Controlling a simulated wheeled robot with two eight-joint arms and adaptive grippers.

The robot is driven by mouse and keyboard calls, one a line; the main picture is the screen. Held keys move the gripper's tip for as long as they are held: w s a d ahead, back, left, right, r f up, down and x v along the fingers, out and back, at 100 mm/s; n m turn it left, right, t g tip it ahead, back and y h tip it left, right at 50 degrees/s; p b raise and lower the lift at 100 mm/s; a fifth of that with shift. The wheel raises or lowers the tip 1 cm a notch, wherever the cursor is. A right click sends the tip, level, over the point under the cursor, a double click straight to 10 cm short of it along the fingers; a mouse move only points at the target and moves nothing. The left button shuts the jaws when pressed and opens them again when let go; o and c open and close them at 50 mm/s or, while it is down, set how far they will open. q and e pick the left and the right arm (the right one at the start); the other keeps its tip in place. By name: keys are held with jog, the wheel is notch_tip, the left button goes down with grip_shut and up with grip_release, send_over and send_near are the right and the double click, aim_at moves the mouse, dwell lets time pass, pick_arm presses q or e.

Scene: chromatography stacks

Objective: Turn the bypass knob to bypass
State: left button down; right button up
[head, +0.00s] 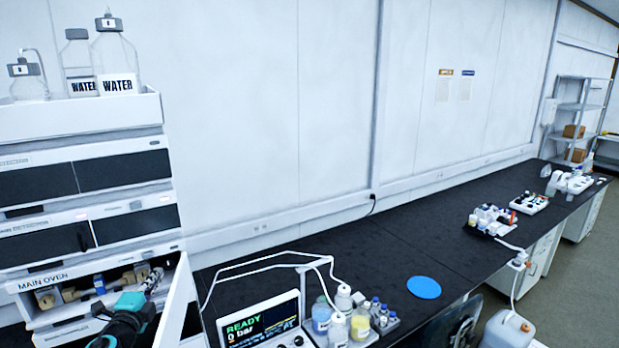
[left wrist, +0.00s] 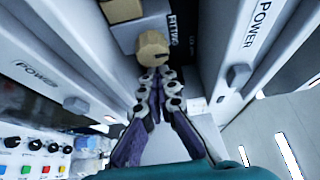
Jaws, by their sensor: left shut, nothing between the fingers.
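A brass-coloured round knob (left wrist: 152,47) with a dark mark on its face shows in the left wrist view, set in a gap between white housings. I cannot read a bypass label on it. My left gripper (left wrist: 156,76) is shut and empty, its fingertips just below the knob in that view; I cannot tell whether they touch it. In the head view my left gripper (head: 152,280) reaches into the open compartment of the main oven (head: 38,281), beside brass-coloured parts (head: 72,294). My arm hides part of that compartment. My right gripper is not seen.
An open white door panel (head: 175,305) stands close on the right of my left arm. Water bottles (head: 115,55) sit on top of the stack. A display unit (head: 258,322) reading READY stands on the black bench (head: 395,240). White housing walls flank the gripper tightly.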

pick_arm(q)
jog(key=shift+r, duration=0.6)
jog(key=shift+d+r, duration=0.1)
jog(key=shift+r, duration=0.4)
jog(key=shift+s+r, duration=0.15)
jog(key=shift+r, duration=0.05)
dwell(0.4)
jog(key=s, duration=0.1)
jog(key=s+d, duration=0.1)
jog(key=s, duration=0.1)
jog(key=s+d, duration=0.1)
jog(key=s, duration=0.1)
jog(key=shift+d, duration=0.25)
